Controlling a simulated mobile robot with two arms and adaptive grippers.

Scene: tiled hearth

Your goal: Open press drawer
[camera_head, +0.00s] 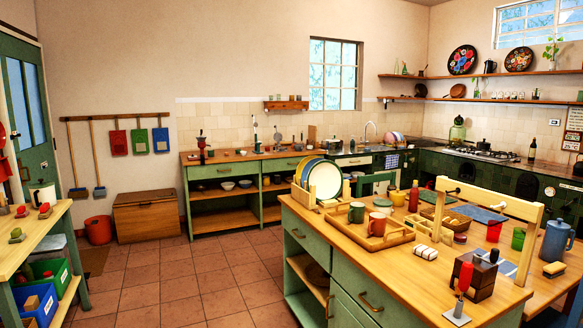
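Neither of my grippers is in view. The green island cabinet (345,272) stands at front right under a wooden top. Its left drawer (300,232) and its right drawer (368,300) both look shut, each with a brass handle. A green back counter (187,190) stands along the far wall. Its drawers, a left one (222,171) and a right one (290,166), also look shut. I cannot tell which of these is the press drawer.
The tiled floor (165,285) is clear in front of the island and back counter. A side bench (35,230) is at left. The island top (400,277) carries trays and cups.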

